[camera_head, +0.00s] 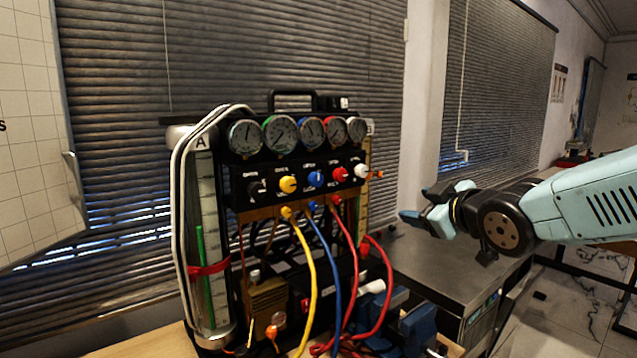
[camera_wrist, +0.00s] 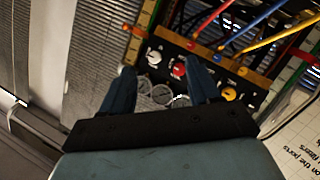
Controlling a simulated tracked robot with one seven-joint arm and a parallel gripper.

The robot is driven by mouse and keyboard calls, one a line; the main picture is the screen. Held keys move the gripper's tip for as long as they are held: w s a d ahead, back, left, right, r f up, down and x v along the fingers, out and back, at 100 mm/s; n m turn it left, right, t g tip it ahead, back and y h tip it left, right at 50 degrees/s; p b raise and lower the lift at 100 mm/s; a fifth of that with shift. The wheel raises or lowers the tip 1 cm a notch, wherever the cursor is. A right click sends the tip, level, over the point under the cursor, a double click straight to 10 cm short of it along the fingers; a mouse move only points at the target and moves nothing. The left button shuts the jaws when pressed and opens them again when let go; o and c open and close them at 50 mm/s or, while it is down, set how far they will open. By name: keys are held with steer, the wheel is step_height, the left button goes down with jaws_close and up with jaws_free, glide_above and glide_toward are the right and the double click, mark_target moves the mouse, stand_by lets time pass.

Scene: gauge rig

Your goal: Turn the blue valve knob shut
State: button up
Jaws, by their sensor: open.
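The blue valve knob (camera_head: 316,178) is the middle knob in a row on the black panel (camera_head: 262,200) of the gauge rig, in the head view. A yellow knob (camera_head: 288,184) is on its left and a red knob (camera_head: 340,174) on its right. My gripper (camera_head: 422,203) is open and empty, right of the panel and apart from it. In the wrist view the rig appears upside down beyond my open fingers (camera_wrist: 159,68). The red knob (camera_wrist: 179,68) and white knob (camera_wrist: 154,57) show between them. The right finger seems to hide the blue knob there.
Several round gauges (camera_head: 283,134) sit above the knobs. Yellow (camera_head: 309,270), blue and red hoses hang below the panel. A glass cylinder (camera_head: 205,240) stands at the rig's left. A metal-topped cabinet (camera_head: 450,268) is below my gripper. Free air lies between my gripper and the panel.

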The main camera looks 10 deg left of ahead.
mark_target(319, 181)
steer(key=s+a+r+n+g+y, duration=0.2)
steer(key=a+n+y, duration=0.4)
steer(key=a, duration=0.5)
steer(key=x, duration=1.3)
steer(key=shift+w+a, duration=0.15)
steer(key=shift+w, duration=0.1)
steer(key=shift+r, duration=0.1)
steer(key=shift+c, duration=0.2)
